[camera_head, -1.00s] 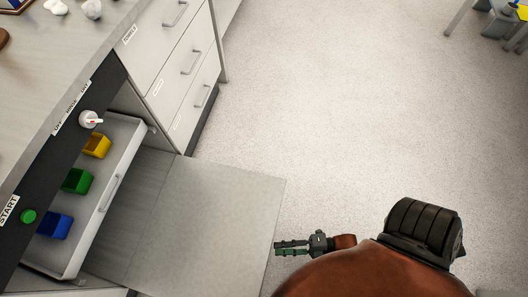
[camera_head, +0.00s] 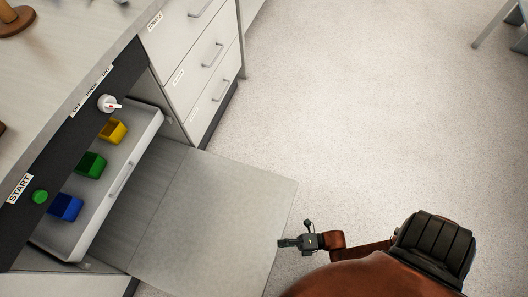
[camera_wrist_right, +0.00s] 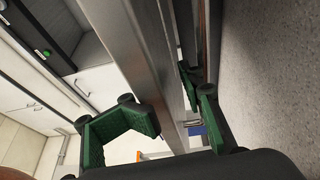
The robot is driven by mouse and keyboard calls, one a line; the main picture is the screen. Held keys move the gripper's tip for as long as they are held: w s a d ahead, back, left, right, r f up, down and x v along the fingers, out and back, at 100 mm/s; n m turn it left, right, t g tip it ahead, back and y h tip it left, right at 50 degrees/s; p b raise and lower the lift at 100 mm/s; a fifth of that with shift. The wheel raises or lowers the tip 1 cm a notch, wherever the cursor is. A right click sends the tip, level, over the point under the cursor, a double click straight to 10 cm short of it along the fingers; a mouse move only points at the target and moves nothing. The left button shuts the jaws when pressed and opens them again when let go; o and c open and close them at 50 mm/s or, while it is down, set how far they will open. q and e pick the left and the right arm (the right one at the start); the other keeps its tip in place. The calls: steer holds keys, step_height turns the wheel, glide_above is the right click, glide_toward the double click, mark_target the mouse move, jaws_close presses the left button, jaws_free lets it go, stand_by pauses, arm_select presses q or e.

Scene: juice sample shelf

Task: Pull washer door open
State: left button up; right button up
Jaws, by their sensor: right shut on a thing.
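The washer door (camera_head: 235,212) is a flat grey metal panel. My right gripper (camera_head: 286,242) is at the door's outer right edge in the head view. In the right wrist view, its green fingers (camera_wrist_right: 165,112) stand on either side of the metal door edge (camera_wrist_right: 140,62); it is shut on the door. The exact contact is partly hidden. My left gripper is not in view.
A green START button (camera_head: 40,196) and a white knob (camera_head: 108,103) are on the black panel. Drawers (camera_head: 200,60) stand beyond. The floor (camera_head: 370,120) to the right is clear.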

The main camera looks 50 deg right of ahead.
steer(key=shift+x, duration=0.75)
steer(key=shift+f, duration=0.2)
steer(key=shift+o, duration=0.4)
